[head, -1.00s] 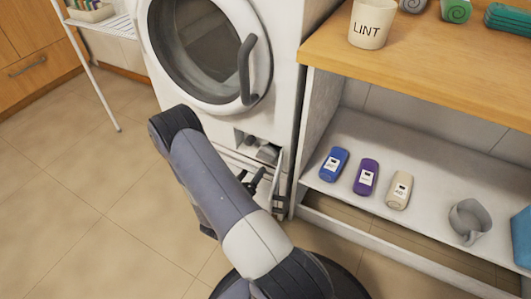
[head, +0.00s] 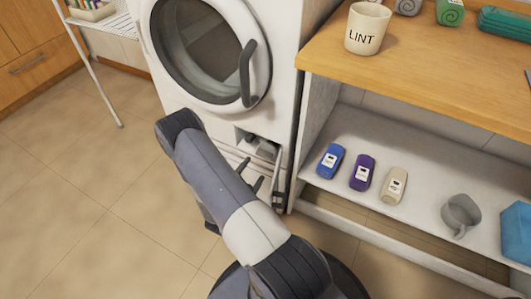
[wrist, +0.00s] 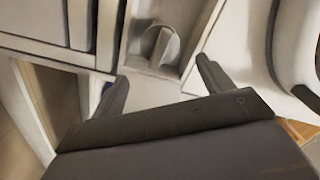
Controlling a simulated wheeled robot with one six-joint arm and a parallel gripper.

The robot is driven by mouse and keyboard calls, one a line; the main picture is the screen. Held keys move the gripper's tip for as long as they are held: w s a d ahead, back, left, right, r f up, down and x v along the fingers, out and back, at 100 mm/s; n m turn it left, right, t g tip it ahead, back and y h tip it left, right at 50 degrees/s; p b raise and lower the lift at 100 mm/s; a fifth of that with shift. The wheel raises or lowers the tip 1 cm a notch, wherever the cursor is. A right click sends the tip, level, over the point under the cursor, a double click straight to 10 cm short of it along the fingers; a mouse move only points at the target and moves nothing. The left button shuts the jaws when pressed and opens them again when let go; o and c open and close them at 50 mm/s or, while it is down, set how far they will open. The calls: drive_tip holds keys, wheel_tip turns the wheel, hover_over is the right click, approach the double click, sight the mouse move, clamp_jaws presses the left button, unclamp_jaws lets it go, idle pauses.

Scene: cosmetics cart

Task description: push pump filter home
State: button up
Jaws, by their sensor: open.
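The pump filter (head: 267,147) is a grey round part with a raised grip. It sits in a recess low on the front of the white washing machine (head: 277,105). In the wrist view the filter (wrist: 158,45) shows inside the light-walled recess, ahead of my gripper. My gripper (wrist: 161,83) is open, with its two dark fingers spread and nothing between them. I cannot tell how deep the filter sits.
A narrow open flap (head: 279,177) stands out beside the recess, close to my gripper. The round door (head: 205,50) with its dark handle is above. A shelf unit (head: 420,200) with several bottles and a grey jug (head: 460,214) stands at right. Floor at left is clear.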

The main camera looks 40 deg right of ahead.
sight(263, 157)
drive_tip(key=b+x, duration=0.1)
drive_tip(key=x, duration=0.9)
drive_tip(key=c, duration=1.2)
drive_tip(key=b+x, duration=0.1)
drive_tip(key=x, duration=0.3)
drive_tip(key=shift+w+d+b, duration=0.15)
drive_tip(key=shift+d+b, duration=0.1)
drive_tip(key=shift+b, duration=0.05)
drive_tip(key=o, duration=1.2)
drive_tip(key=p+v, duration=0.2)
drive_tip(key=v, duration=0.8)
drive_tip(key=shift+s+a, duration=0.2)
drive_tip(key=shift+a, duration=0.1)
